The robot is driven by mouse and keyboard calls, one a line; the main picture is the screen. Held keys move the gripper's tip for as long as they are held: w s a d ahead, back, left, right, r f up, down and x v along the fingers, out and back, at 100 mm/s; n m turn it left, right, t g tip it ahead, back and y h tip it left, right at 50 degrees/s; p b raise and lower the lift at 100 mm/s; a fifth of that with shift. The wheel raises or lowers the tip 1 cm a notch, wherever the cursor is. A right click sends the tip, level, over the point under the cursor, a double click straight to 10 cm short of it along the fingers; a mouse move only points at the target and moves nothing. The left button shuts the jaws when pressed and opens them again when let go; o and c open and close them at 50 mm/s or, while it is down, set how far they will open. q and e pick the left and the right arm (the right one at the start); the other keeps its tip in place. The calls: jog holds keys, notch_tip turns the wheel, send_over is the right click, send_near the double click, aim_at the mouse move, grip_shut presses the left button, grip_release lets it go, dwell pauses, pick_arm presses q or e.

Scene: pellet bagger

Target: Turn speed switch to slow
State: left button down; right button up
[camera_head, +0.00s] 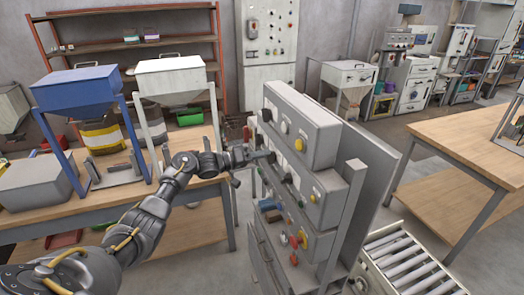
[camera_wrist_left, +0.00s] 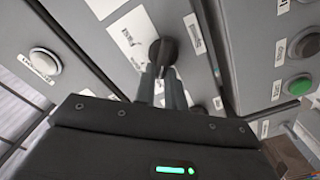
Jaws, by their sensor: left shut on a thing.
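The grey control cabinet (camera_head: 312,118) stands in the middle of the head view, with stepped panels of knobs and buttons. My left gripper (camera_head: 268,157) reaches its middle panel from the left. In the left wrist view a dark rotary switch knob (camera_wrist_left: 163,50) sits on the light grey panel, with white labels around it. My left gripper (camera_wrist_left: 163,88) has its two fingers shut on this knob. The label text is too blurred to read, so I cannot tell which setting the knob points to. My right gripper is not in view.
A round white button (camera_wrist_left: 45,61) and a green button (camera_wrist_left: 299,85) sit on neighbouring panels. A roller conveyor (camera_head: 400,262) stands right of the cabinet. A wooden workbench (camera_head: 120,195) with blue and white hopper stands is at left; another wooden table (camera_head: 470,140) is at right.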

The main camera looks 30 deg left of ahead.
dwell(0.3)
pick_arm(q)
jog(key=c, duration=1.5)
grip_release()
jog(key=shift+o, duration=0.2)
jog(key=b+v, duration=0.3)
jog(key=v, duration=0.7)
jog(key=shift+s+a+b, duration=0.3)
jog(key=shift+b, duration=0.1)
